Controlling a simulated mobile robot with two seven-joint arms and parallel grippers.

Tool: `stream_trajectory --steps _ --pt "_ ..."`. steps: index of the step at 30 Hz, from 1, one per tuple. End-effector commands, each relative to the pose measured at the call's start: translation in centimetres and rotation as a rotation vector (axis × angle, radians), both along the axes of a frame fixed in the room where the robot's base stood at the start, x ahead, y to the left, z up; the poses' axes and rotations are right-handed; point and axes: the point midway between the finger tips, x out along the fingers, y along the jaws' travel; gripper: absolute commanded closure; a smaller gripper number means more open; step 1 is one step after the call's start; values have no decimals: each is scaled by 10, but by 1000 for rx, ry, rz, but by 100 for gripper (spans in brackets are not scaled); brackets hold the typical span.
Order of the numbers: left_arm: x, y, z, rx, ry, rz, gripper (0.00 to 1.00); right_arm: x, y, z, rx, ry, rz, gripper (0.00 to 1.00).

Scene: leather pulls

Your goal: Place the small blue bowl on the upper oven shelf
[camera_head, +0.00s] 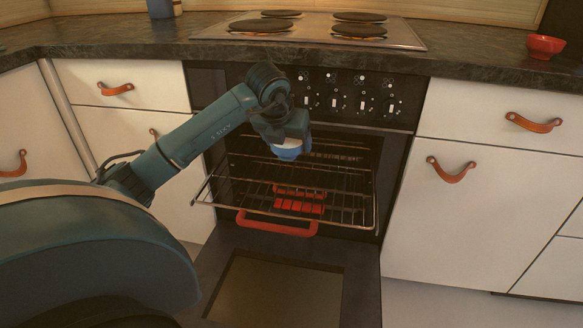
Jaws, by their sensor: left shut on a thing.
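My left gripper (288,143) reaches in from the left and points down in front of the open oven. It is shut on the small blue bowl (287,153), which shows as a blue and whitish shape just under the wrist. The fingers are mostly hidden. The bowl appears above the upper oven shelf (345,205), a wire rack pulled partly out of the oven. I cannot tell whether the bowl touches the rack. My right gripper is not in view.
The oven door (280,290) hangs open and low. Red items (298,200) show through the rack, with a red handle (277,226) below its front. The stove top (315,28) has several burners. A red bowl (545,46) stands on the counter at right.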

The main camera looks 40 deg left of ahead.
Motion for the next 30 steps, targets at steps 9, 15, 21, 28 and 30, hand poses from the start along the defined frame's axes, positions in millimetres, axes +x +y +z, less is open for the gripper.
stream_trajectory --steps 9,15,21,28,30 --pt "-1 1 -52 -1 3 7 52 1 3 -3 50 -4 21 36" --pt "0 1 -61 -1 2 5 52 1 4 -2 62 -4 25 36" --pt "-1 1 -86 -1 4 6 52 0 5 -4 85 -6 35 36" --pt "0 1 -95 0 1 6 52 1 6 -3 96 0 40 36" --pt "0 1 -95 0 1 6 52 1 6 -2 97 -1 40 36"
